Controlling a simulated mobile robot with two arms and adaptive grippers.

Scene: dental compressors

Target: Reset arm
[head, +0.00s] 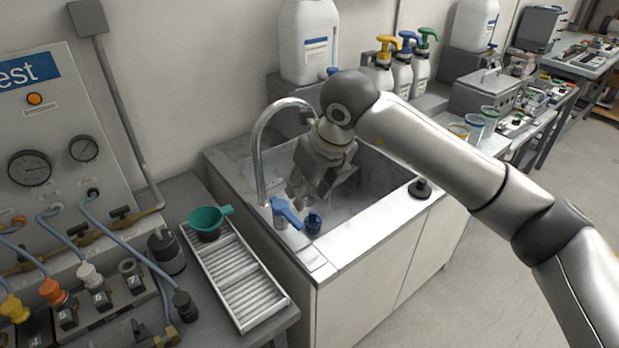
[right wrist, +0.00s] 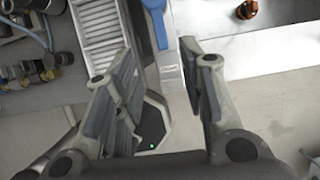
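My right arm (head: 430,140) reaches in from the right across the counter. My right gripper (head: 298,190) hangs over the sink's near left part, behind the blue tap lever (head: 287,213). In the right wrist view the gripper (right wrist: 160,62) has its two fingers spread wide, with nothing held between them. The blue lever also shows beyond the fingertips (right wrist: 155,22). My left gripper is in neither view.
A teal strainer (head: 210,219) sits on a white ribbed rack (head: 238,275).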

